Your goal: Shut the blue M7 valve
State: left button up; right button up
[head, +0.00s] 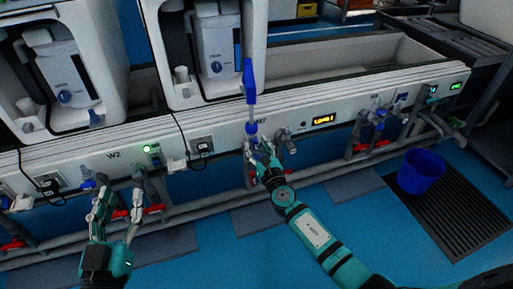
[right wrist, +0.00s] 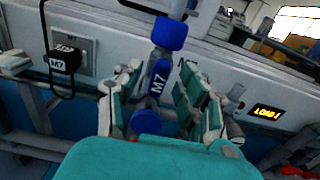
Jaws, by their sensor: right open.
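The blue M7 valve (right wrist: 158,78) shows in the right wrist view as an upright blue piece marked M7, with a blue collar (right wrist: 170,33) above it and a round blue knob (right wrist: 146,121) below. In the head view the blue collar (head: 252,128) shows on the front of the bench, and my gripper hides much below it. My left gripper (head: 118,200) is open and empty, under the W2 label.
A tall blue-topped fitting (head: 249,80) rises above the collar. Grey pipes with red handles (head: 375,146) run along the bench front. A lit display (head: 324,119) is right of the valve.

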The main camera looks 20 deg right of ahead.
pick_arm(q)
jog(key=shift+r, duration=0.4)
pick_arm(e)
jog(key=shift+w, duration=0.35)
jog(key=shift+c, duration=0.5)
grip_shut()
